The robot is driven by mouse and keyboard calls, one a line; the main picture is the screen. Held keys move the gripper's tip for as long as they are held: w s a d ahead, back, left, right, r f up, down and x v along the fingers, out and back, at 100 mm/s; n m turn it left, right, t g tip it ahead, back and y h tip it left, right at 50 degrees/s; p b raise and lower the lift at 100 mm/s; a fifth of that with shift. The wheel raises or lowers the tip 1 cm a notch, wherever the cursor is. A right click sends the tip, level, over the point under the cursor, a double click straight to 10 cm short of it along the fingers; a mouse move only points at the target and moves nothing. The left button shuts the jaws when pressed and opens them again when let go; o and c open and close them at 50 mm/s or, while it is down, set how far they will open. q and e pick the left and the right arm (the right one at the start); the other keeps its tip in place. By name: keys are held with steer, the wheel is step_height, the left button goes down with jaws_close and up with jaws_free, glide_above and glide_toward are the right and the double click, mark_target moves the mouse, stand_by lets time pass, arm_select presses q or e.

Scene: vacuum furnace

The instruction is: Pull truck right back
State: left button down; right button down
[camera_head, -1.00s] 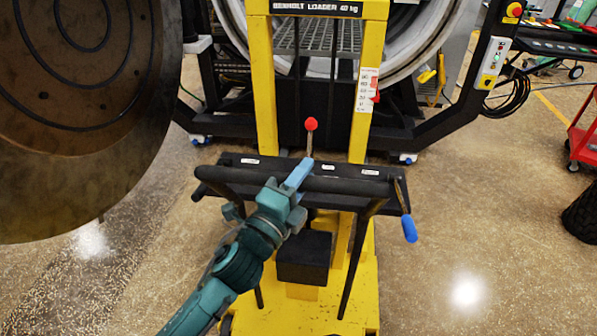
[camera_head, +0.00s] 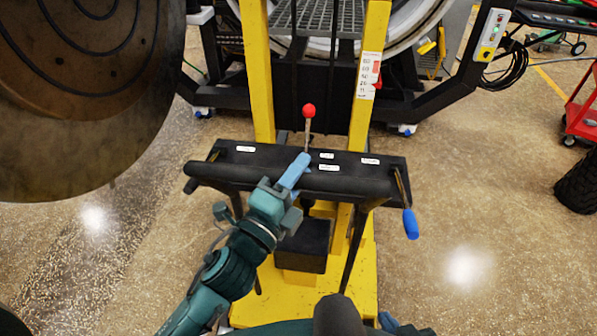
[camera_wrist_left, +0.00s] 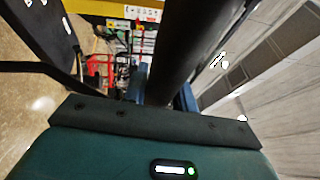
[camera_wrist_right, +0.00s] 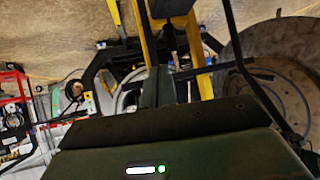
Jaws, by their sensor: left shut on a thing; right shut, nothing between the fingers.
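The yellow loader truck (camera_head: 256,90) stands in front of me, with a black push bar (camera_head: 235,178) across its near side. My left gripper (camera_head: 293,178) is shut on the middle of this bar. In the left wrist view the dark bar (camera_wrist_left: 180,55) runs between the blue fingers. My right gripper (camera_head: 390,322) shows only partly at the bottom edge, apart from the bar. In the right wrist view its dark fingers (camera_wrist_right: 158,88) are together and empty. A red-knobbed lever (camera_head: 309,111) rises behind the bar, and a blue-gripped crank (camera_head: 410,224) hangs at its right.
The round furnace mouth (camera_head: 395,30) and its black frame (camera_head: 440,98) are behind the truck. A large round door (camera_head: 80,120) fills the upper left. A red cart (camera_head: 582,118) and a dark tire (camera_head: 576,190) stand at the right. The floor beside the truck is open.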

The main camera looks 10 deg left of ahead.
arm_select(q)
steer(key=shift+r, duration=0.2)
steer(key=c, duration=1.5)
jaws_free()
steer(key=shift+c, duration=0.2)
steer(key=o, duration=0.4)
steer(key=shift+s+f, duration=0.1)
arm_select(e)
steer(key=shift+w+r, duration=0.1)
arm_select(q)
steer(key=shift+s+f, duration=0.1)
steer(key=shift+s+a+f, duration=0.15)
steer(key=shift+s+a, duration=0.05)
steer(key=shift+s, duration=0.1)
steer(key=b+v, duration=0.4)
steer(key=v, duration=0.8)
steer(key=shift+s+a, duration=0.1)
steer(key=shift+s, duration=0.05)
arm_select(e)
steer(key=shift+a+f+t+y, duration=0.15)
steer(key=shift+a+f+y, duration=0.15)
steer(key=shift+a, duration=0.15)
steer(key=shift+a+f+t+y, duration=0.15)
steer(key=shift+a+y, duration=0.15)
steer(key=shift+a, duration=0.1)
